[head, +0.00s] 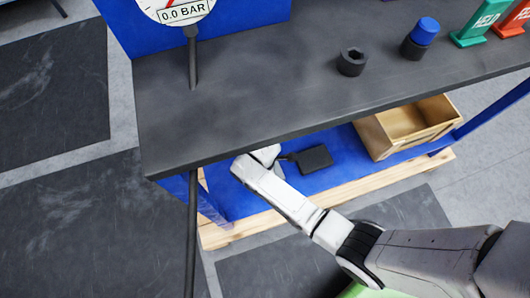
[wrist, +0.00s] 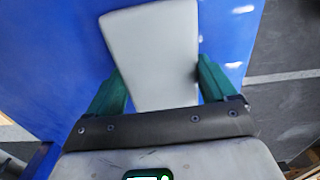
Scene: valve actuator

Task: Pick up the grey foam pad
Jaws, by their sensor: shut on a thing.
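The grey foam pad (wrist: 152,45) fills the space between my gripper's two green fingers in the wrist view. My gripper (wrist: 160,78) is shut on it, with a finger against each side edge.
An open wooden crate (head: 408,125) stands on the blue shelf (head: 345,145) to the right of the pad. The dark bench top (head: 250,80) overhangs the shelf. On it are a black socket (head: 352,62), a blue-capped cylinder (head: 420,38) and a gauge (head: 180,10).

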